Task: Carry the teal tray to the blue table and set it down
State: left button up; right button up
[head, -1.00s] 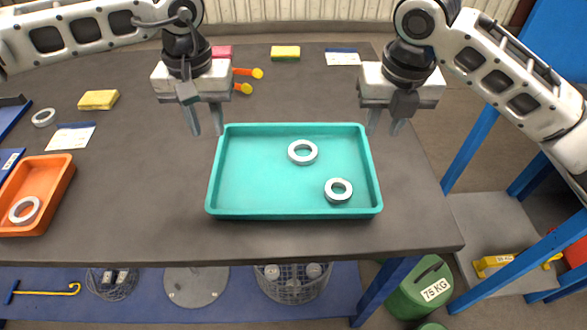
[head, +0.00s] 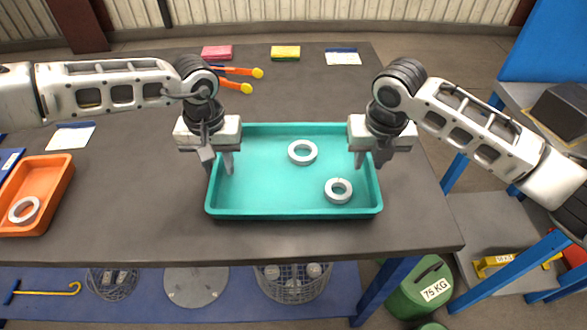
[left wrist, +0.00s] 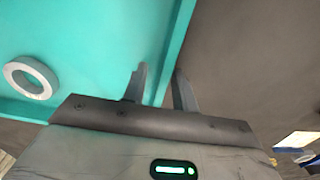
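The teal tray (head: 262,213) lies on the dark table with two pale rings, an upper one (head: 302,152) and a lower one (head: 338,190), inside it. My left gripper (head: 218,162) is low at the tray's left wall. In the left wrist view, its fingers (left wrist: 160,88) stand apart, one inside the tray and one outside, with the rim between them. My right gripper (head: 368,158) is at the right wall, its fingers apart around the rim; whether they touch it is unclear. The blue table is not clearly identifiable; blue framework shows at right.
The dark table (head: 130,215) carries an orange tray (head: 50,203) with a ring at left. Orange-handled tools (head: 235,86), pink and yellow blocks and a card lie at the back. A green 75 KG weight (head: 420,292) stands on the floor beside the table's front right leg.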

pick_arm(q)
grip_shut()
pick_arm(e)
grip_shut()
pick_arm(q)
jog(key=shift+d, duration=0.1)
pick_arm(e)
jog(key=shift+a, duration=0.1)
